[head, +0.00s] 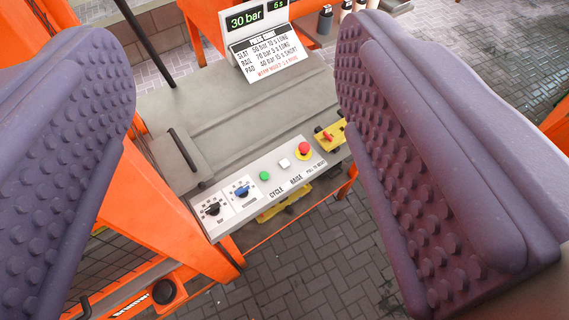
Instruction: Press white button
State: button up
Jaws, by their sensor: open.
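The white button (284,164) sits on a grey-white control panel (233,212), above the label RAISE. My gripper (240,150) is open, with one purple studded finger at the left and one at the right. The panel shows in the gap between the fingers, farther off. Neither finger touches the white button. The button is fully in view.
A black knob (212,208) and a blue knob (242,190) are on the panel's left part. A yellow part with a red handle (327,136) is right of the red button. A display (256,16) and instruction card (270,52) stand behind the grey bed (230,110). Orange frame members (165,205) stand left.

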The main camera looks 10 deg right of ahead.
grip_shut()
dwell(1.5)
